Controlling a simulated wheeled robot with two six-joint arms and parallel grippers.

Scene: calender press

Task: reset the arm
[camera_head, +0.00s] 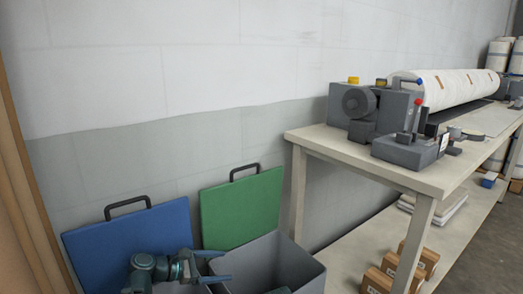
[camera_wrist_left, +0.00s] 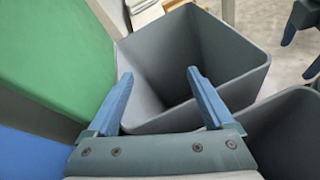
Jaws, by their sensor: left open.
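My left gripper (camera_head: 214,266) is open and empty over the grey bin (camera_head: 305,270) with the green lid (camera_head: 242,210). In the left wrist view its two blue fingers (camera_wrist_left: 160,78) stand wide apart in front of the open grey bin (camera_wrist_left: 222,50). The part of the bin that shows inside looks empty. Blue finger parts of what looks like my right gripper (camera_wrist_left: 302,45) show at the right edge of the left wrist view, cut off by the frame.
A blue lid (camera_head: 130,240) leans left of the green one against the wall. A bench (camera_head: 420,180) with the calender press (camera_head: 375,105) and a white roll (camera_head: 450,88) stands at the right. Cardboard boxes (camera_head: 415,260) sit on its lower shelf.

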